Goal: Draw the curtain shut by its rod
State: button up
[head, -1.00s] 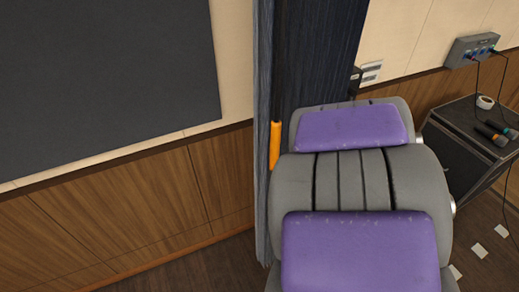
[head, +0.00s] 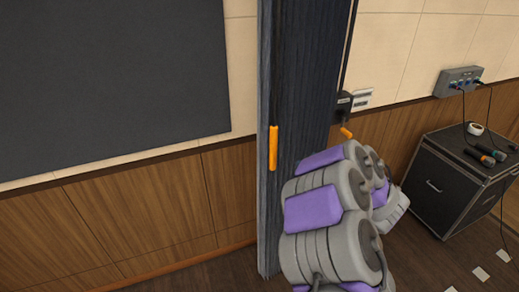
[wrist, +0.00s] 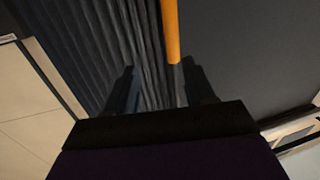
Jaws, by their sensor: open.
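The dark, pleated curtain (head: 310,85) hangs bunched in a narrow upright band in the head view. A thin dark rod with an orange grip (head: 273,148) hangs along its left part. In the wrist view, the orange grip (wrist: 172,30) comes down from the top edge, with the curtain folds (wrist: 95,45) to its left. My gripper (wrist: 160,80) is open, with its two dark fingers apart. The grip's lower end lies between them in the picture, nearer the right finger; I cannot tell whether it touches. My gripper cannot be made out in the head view.
A dark wall panel (head: 110,80) is left of the curtain. A black box (head: 344,105) with a small orange handle (head: 346,132) is on its right. A black case (head: 440,185) with microphones and tape stands at right, below a wall socket box (head: 460,80).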

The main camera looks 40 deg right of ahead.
aim_at(276, 143)
jog(key=shift+y, duration=0.5)
jog(key=w+b, duration=0.1)
jog(key=w, duration=0.4)
jog(key=w+a+b, duration=0.1)
jog(key=w, duration=0.4)
jog(key=w+a+b, duration=0.1)
jog(key=w, duration=0.4)
jog(key=shift+w+f, duration=0.2)
jog(key=shift+w, duration=0.05)
jog(key=shift+w+d+b, duration=0.15)
jog(key=shift+w+b, duration=0.15)
jog(key=shift+w, duration=0.25)
jog(key=shift+r, duration=0.1)
jog(key=shift+c, duration=0.4)
grip_shut()
